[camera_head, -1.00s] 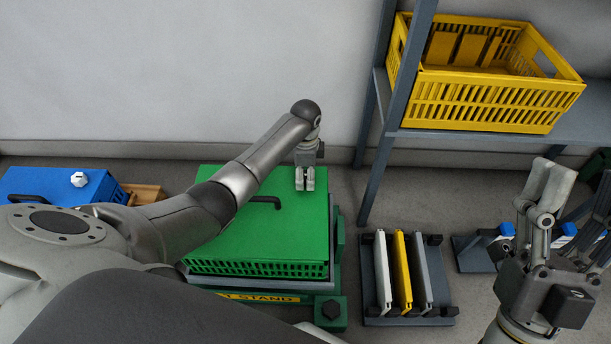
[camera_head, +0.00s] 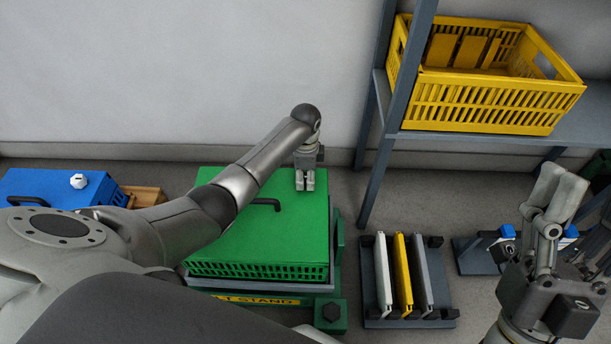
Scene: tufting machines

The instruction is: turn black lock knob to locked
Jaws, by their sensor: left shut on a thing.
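The green box (camera_head: 235,232) has a flat lid with a black handle (camera_head: 265,203). My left gripper (camera_head: 305,182) points down at the right back part of this lid, behind and right of the handle. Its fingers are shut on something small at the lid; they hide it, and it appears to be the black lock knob. I cannot see the knob's turn or any locked mark. My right gripper (camera_head: 555,192) is raised at the right, away from the green box; I cannot tell whether its fingers are open or shut.
The green box sits on a stand with a black hexagonal knob (camera_head: 331,311) at its front right. A blue box (camera_head: 62,188) with a white knob is at the left. A rack (camera_head: 378,322) with white, yellow and grey bars stands right. A yellow crate (camera_head: 480,102) is on the shelf.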

